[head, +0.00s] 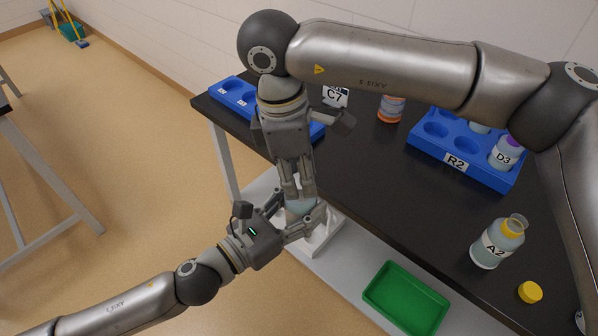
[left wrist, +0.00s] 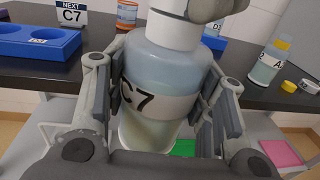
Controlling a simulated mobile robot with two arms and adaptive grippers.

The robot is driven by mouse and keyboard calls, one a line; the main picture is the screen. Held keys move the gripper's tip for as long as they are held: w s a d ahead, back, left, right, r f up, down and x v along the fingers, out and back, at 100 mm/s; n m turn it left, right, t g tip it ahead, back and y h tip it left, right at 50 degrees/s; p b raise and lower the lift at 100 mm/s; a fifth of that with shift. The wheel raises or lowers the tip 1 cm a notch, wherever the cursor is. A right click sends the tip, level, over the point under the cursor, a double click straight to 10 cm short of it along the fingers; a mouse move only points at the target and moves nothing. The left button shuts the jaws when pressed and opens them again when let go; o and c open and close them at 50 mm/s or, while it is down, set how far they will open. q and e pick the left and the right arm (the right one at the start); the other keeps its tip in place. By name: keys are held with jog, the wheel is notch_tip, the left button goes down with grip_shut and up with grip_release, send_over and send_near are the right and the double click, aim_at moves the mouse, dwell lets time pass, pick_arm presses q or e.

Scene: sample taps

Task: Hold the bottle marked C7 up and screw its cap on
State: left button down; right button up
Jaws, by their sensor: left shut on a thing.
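The bottle marked C7 (left wrist: 160,95) is clear with pale liquid and a white label. It is upright between the fingers of my left gripper (left wrist: 168,115), which is shut on it. In the head view the bottle (head: 300,206) shows only as a pale patch between the grippers. A white cylindrical part (left wrist: 173,32) tops the bottle; I cannot tell whether it is cap or neck. My right gripper (head: 297,194) points down right above the bottle. Its grey fingers (left wrist: 208,9) are at the white part; their grip is unclear.
A card reading NEXT C7 (left wrist: 71,14) stands behind a blue rack (head: 228,94). The open bottle A2 (head: 490,246) and a yellow cap (head: 530,292) are on the black table (head: 375,180). Bottle D3 (head: 503,155) sits in rack R2 (head: 456,162). A green tray (head: 405,298) lies lower down.

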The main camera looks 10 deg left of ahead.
jog(key=o, duration=0.4)
jog(key=shift+r, duration=0.1)
jog(key=shift+r, duration=2.15)
